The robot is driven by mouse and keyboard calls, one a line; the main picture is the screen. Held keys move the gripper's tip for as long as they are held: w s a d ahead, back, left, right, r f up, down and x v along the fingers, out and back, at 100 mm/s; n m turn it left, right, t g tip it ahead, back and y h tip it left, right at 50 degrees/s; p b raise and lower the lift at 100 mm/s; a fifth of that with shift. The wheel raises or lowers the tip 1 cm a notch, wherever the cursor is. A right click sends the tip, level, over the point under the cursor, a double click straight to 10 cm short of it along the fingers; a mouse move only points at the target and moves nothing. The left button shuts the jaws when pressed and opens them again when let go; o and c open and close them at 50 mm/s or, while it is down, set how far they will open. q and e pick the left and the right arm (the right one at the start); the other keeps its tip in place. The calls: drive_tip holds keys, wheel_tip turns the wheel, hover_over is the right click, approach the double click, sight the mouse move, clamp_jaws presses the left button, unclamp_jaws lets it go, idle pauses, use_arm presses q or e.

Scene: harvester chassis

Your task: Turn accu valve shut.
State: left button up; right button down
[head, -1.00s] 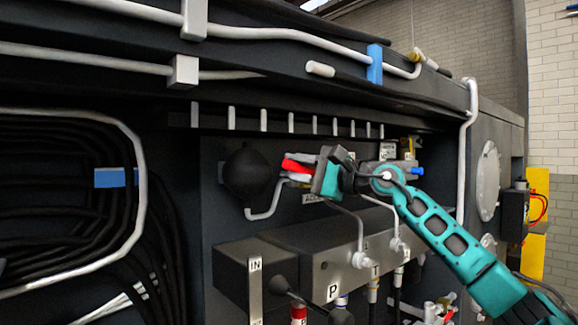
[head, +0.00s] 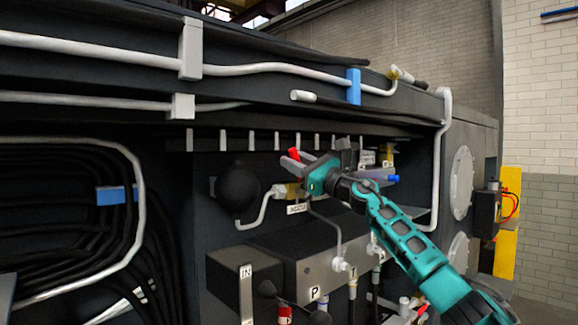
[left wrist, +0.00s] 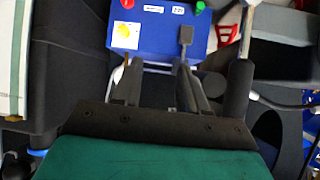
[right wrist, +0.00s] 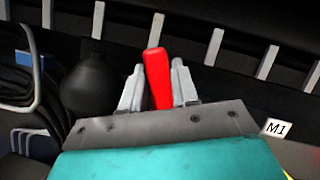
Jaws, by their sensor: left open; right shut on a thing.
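The accu valve has a red handle (head: 294,154) and a brass body (head: 287,190) beside a black ball-shaped accumulator (head: 237,190). A label reading ACCU (head: 297,208) sits just below the body. My right gripper (head: 301,160) is shut on the red handle, whose end sticks out past the fingers and points up and left. In the right wrist view the handle (right wrist: 157,78) stands between the two grey fingers (right wrist: 156,70). The gripper hides part of the valve. My left gripper (left wrist: 158,72) is open and empty; it is outside the head view.
A dark manifold block (head: 300,255) with hoses is below the valve. A row of light tabs (head: 276,141) runs above. Coiled black hoses (head: 70,215) are at the left. A blue control box (left wrist: 158,35) with coloured buttons lies ahead of my left gripper.

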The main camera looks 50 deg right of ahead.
drive_tip(key=shift+s+d+r+m+h, duration=0.15)
drive_tip(key=shift+d+m+h, duration=0.25)
drive_tip(key=shift+m, duration=0.2)
drive_tip(key=shift+w+d+r+m+h, duration=0.1)
drive_tip(key=shift+d+m+h, duration=0.15)
drive_tip(key=shift+m+h, duration=0.25)
drive_tip(key=d+m+h+p, duration=0.1)
drive_tip(key=m, duration=0.2)
drive_tip(key=shift+s+d, duration=0.1)
drive_tip(key=shift+d, duration=0.05)
drive_tip(key=shift+d+m+h, duration=0.25)
drive_tip(key=shift+m+h, duration=0.15)
drive_tip(key=shift+m, duration=0.1)
drive_tip(key=shift+d+m, duration=0.15)
drive_tip(key=shift+m, duration=0.15)
drive_tip(key=c, duration=1)
unclamp_jaws()
drive_tip(key=shift+s+d, duration=0.1)
drive_tip(key=shift+o, duration=0.3)
